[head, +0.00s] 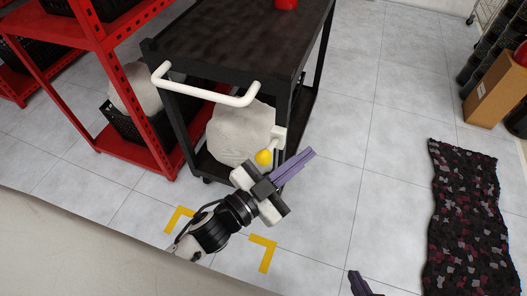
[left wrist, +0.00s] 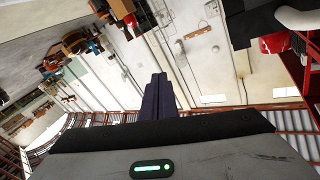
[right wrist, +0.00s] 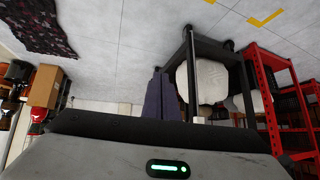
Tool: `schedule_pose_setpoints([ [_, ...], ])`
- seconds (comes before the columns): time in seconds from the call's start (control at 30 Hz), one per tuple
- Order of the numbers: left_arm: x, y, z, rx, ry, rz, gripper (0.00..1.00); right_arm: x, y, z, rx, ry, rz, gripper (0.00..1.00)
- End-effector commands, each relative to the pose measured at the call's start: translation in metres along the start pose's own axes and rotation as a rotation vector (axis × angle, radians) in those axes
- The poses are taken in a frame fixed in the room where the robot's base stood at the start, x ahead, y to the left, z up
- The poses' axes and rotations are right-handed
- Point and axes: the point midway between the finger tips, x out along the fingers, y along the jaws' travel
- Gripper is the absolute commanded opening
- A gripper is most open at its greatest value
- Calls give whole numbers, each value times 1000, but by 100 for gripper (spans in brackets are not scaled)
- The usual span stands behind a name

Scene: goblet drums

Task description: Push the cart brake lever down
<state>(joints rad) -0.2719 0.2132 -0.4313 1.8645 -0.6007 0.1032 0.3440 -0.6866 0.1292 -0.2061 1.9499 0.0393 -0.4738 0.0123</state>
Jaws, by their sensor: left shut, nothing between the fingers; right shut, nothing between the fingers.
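The black cart (head: 235,45) stands at the top middle of the head view, with a white push handle (head: 205,93) on its near side. The brake lever (head: 264,157) has a yellow ball knob and meets a white bracket on the cart's near right post. My left gripper (head: 307,154) is shut and empty. Its purple fingers appear just right of the knob, with its body just below; I cannot tell whether they touch. My right gripper (head: 358,276) is shut and empty at the bottom edge, well away from the lever. The lever is not clear in either wrist view.
A pale sack (head: 238,130) sits on the cart's lower shelf. A red rack (head: 115,60) stands close on the left. Yellow corner marks (head: 264,252) lie on the tiled floor. A dark patterned rug (head: 465,215) lies at right; the floor between is clear.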

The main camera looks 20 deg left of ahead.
Motion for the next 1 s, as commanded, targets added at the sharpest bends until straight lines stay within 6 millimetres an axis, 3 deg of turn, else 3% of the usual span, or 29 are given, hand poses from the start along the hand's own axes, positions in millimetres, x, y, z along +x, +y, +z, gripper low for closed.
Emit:
schedule_pose_setpoints([
  [0.03, 15, 6, -36, 72, 104, 58, 0, -5, 0, -4, 1, -1, 1, 0],
  [0.1, 27, 26, -80, 177, 252, 168, 0, -9, 1, -8, 2, 0, 3, 0],
  [0.17, 32, 51, -114, 286, 376, 296, 0, -14, 2, -13, 3, 4, 5, 0],
  [0.23, 28, 88, -142, 450, 509, 507, 0, -20, 2, -20, 5, 7, 8, 0],
  [0.3, 16, 122, -141, 629, 577, 753, 0, -26, 3, -26, 7, 8, 10, 0],
  [0.37, 3, 136, -120, 791, 570, 972, 0, -30, 4, -30, 7, 8, 12, 0],
  [0.4, -4, 136, -99, 901, 528, 1116, 0, -34, 4, -32, 8, 6, 12, 0],
  [0.47, -12, 117, -62, 1064, 408, 1316, 0, -38, 4, -34, 9, 2, 14, 0],
  [0.5, -15, 98, -40, 1151, 311, 1416, 0, -39, 4, -33, 9, -1, 14, 0],
  [0.63, -19, 26, 4, 1352, -13, 1607, 0, -43, 5, -34, 11, -7, 15, 0],
  [0.8, -19, -53, 22, 1487, -356, 1685, 0, -47, 5, -39, 11, -2, 15, 0],
  [0.9, -20, -81, 24, 1522, -477, 1693, 0, -48, 5, -40, 11, 0, 15, 0],
  [1.0, -21, -95, 24, 1537, -540, 1693, 0, -48, 5, -40, 11, 0, 16, 0],
])
